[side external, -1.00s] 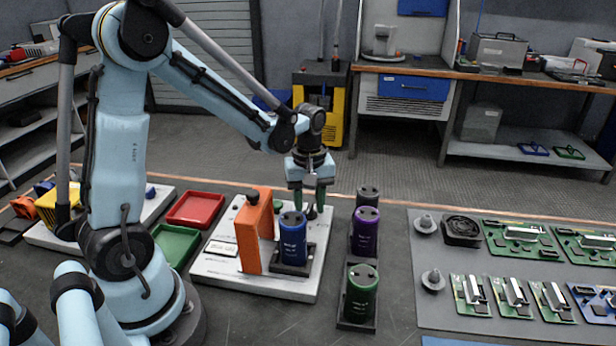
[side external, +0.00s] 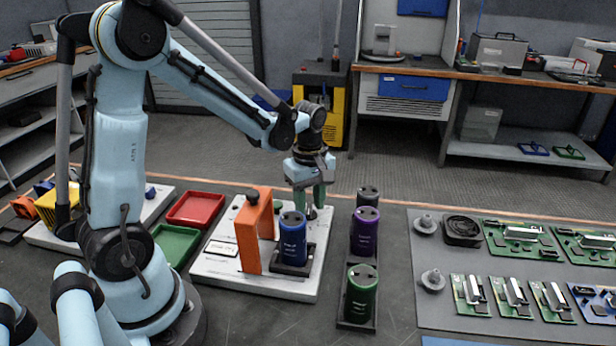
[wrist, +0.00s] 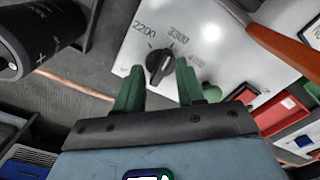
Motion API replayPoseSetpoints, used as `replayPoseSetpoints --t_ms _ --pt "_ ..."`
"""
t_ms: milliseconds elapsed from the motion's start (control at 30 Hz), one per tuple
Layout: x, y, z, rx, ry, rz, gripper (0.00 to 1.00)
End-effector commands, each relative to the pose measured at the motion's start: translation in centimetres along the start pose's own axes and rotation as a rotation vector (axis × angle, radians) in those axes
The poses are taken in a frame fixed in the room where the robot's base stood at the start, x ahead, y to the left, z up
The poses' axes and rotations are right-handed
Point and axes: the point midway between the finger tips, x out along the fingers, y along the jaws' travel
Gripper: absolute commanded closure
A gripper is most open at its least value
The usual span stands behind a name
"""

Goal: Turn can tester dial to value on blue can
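The can tester (side external: 232,272) is a white board with an orange arch and a blue can (side external: 293,240) upright in its black holder. The print on the can is too small to read. The black dial (wrist: 159,64) has a light pointer line and labels around it; 2200 and 3300 are readable, a third is partly hidden by a finger. The pointer lies roughly between 2200 and 3300. My gripper (wrist: 160,68) points down over the dial behind the blue can. Its green fingers are apart, one each side of the dial; I see no clear contact. In the side view my gripper (side external: 311,205) partly hides the dial.
A purple can (side external: 365,232), a green can (side external: 361,293) and a dark can (side external: 367,197) stand in a row right of the tester. A red tray (side external: 195,210) and a green tray (side external: 176,245) lie left. Circuit boards (side external: 520,238) lie on a grey mat at right.

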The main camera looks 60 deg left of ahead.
Motion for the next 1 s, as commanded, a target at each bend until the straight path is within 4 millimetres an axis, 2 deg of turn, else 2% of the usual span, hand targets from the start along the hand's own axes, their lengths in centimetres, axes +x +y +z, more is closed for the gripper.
replayPoseSetpoints --t_ms 167,400,533,633,733,1000 --pt "-3.0 0.4 -0.1 0.156 0.0 0.0 0.62" --pt "-9.2 0.3 -0.1 0.489 0.0 0.0 0.62" --pt "-11.2 0.0 0.0 0.596 0.0 0.0 0.62" --pt "-11.6 -0.1 0.0 0.628 0.0 0.0 0.62" --pt "-11.0 -0.1 0.0 0.633 0.0 0.0 0.62" --pt "-7.3 -0.1 0.0 0.63 0.0 0.0 0.62"
